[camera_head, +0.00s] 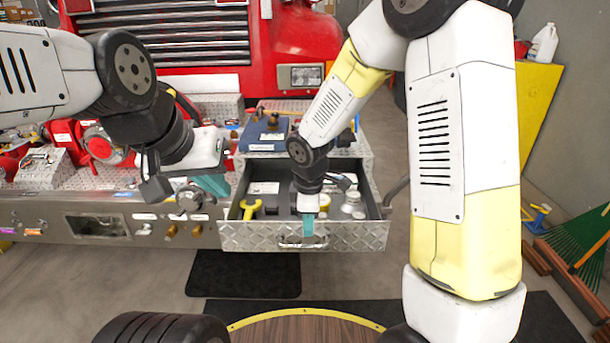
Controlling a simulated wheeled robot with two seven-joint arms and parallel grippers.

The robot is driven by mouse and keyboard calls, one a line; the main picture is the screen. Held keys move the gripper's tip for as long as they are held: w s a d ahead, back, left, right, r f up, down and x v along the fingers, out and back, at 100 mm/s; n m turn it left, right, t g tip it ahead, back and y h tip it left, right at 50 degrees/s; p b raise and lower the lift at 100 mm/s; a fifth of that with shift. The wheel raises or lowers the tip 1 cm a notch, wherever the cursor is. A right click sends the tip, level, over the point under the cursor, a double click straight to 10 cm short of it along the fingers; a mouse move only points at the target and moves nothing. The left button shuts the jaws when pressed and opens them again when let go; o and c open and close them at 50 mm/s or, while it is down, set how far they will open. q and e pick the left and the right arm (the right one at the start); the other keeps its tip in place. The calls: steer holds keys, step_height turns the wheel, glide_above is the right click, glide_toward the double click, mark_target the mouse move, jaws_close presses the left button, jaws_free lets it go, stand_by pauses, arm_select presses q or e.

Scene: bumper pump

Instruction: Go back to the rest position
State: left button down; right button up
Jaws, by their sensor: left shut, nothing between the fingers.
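My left gripper (213,186) hangs in front of the truck bumper, left of the open drawer. Its teal fingers are together with nothing seen between them. My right gripper (308,224) points down over the front wall of the drawer (352,238), close above its handle (290,246). Only part of its teal fingers shows, so I cannot tell whether they are open or shut, or whether they touch the drawer. The drawer is pulled out of the diamond-plate bumper and holds a yellow tool (250,208) and some silver fittings (352,204).
The red fire truck (210,14) fills the back. Red equipment (67,134) and a blue box (262,137) sit on the bumper deck. A black mat (245,274) lies below the drawer. A yellow panel (532,95) and green rakes (580,240) stand at the right.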

steer(key=s+d+r+m+t, duration=0.1)
steer(key=s+d+r+m, duration=0.2)
steer(key=d+r+m, duration=0.35)
steer(key=s+d+r+m+t, duration=0.1)
steer(key=s+d+r+m, duration=0.2)
steer(key=r, duration=0.6)
steer(key=s+d+r+m+t+y, duration=0.1)
steer(key=s+r+m, duration=0.2)
steer(key=s, duration=0.2)
steer(key=s+d+r+m+t+y, duration=0.1)
steer(key=s+d+r+m, duration=0.1)
steer(key=s, duration=0.4)
steer(key=shift+s+d+r+m, duration=0.15)
steer(key=shift+d+r+m, duration=0.15)
steer(key=shift+r+m, duration=0.7)
